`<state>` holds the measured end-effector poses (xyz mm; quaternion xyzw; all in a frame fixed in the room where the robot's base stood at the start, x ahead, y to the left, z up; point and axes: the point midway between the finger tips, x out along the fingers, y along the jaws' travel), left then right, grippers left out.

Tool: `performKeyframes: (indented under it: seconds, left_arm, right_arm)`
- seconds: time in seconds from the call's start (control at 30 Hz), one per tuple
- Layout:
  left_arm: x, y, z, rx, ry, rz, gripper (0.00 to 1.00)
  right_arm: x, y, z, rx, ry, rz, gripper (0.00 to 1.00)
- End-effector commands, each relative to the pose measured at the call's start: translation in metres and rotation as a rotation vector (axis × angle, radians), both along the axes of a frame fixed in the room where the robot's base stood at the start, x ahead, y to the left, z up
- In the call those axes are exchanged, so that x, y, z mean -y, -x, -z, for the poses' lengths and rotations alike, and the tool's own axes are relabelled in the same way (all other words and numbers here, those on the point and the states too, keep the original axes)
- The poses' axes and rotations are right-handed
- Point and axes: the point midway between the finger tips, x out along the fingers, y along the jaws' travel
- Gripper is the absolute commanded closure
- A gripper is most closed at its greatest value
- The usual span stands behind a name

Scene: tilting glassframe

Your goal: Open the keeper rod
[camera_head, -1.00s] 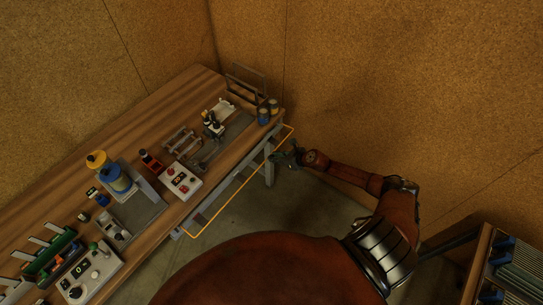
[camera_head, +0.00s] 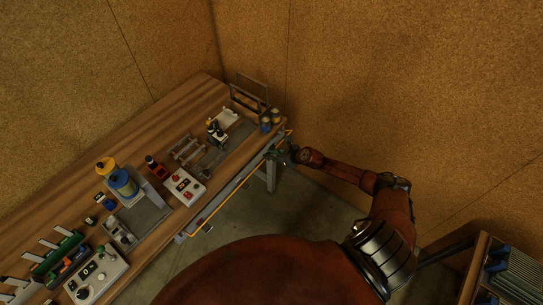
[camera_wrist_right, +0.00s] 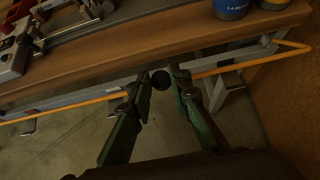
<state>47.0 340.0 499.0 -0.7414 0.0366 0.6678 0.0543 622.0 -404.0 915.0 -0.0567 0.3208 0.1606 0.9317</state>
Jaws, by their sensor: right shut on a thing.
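The keeper rod (camera_head: 216,204) is a thin orange bar running along the front edge of the wooden workbench. It also shows in the right wrist view (camera_wrist_right: 75,107), crossing on both sides of my fingers. My right gripper (camera_head: 279,153) is at the rod's far right part, in front of the bench edge. In the right wrist view its green fingers (camera_wrist_right: 160,82) are closed in on the rod, with a dark round knob between the fingertips. The fingers hide the rod's middle there. My left gripper is not in view.
The workbench (camera_head: 150,116) carries a white box with red buttons (camera_head: 185,187), a blue and yellow device (camera_head: 122,182), blue cans (camera_head: 266,124) and an upright frame (camera_head: 250,93). A rack (camera_head: 513,270) stands at lower right. Floor is free in front of the bench.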

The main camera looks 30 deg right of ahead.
Motion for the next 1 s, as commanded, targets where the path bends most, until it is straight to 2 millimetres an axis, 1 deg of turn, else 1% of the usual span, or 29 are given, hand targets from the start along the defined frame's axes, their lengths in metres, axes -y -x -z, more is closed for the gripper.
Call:
performKeyframes:
  seconds: [0.03,0.23,0.27,0.5,0.63,0.83,0.93,1.0]
  left_arm:
    - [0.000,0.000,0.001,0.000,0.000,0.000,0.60]
    - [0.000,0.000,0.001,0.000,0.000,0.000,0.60]
    - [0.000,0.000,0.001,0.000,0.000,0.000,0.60]
    - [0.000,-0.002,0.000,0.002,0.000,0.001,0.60]
    - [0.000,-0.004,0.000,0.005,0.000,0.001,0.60]
    - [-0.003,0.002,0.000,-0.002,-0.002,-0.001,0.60]
    - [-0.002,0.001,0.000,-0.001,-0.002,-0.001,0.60]
    - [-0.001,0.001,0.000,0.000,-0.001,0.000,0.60]
  right_arm:
    - [-0.004,-0.003,-0.001,0.005,-0.006,-0.001,1.00]
    - [-0.005,-0.002,0.000,0.003,-0.005,-0.002,1.00]
    - [-0.005,-0.002,0.000,0.003,-0.005,-0.002,0.82]
    - [-0.001,0.001,0.001,0.000,-0.003,0.002,0.65]
    - [0.001,0.003,0.001,-0.001,-0.002,0.003,0.65]
    - [0.002,0.004,-0.001,-0.001,-0.001,0.002,0.65]
    - [0.005,0.010,-0.006,0.000,0.002,0.001,0.65]
    - [0.007,0.018,-0.012,-0.001,0.003,0.000,0.65]
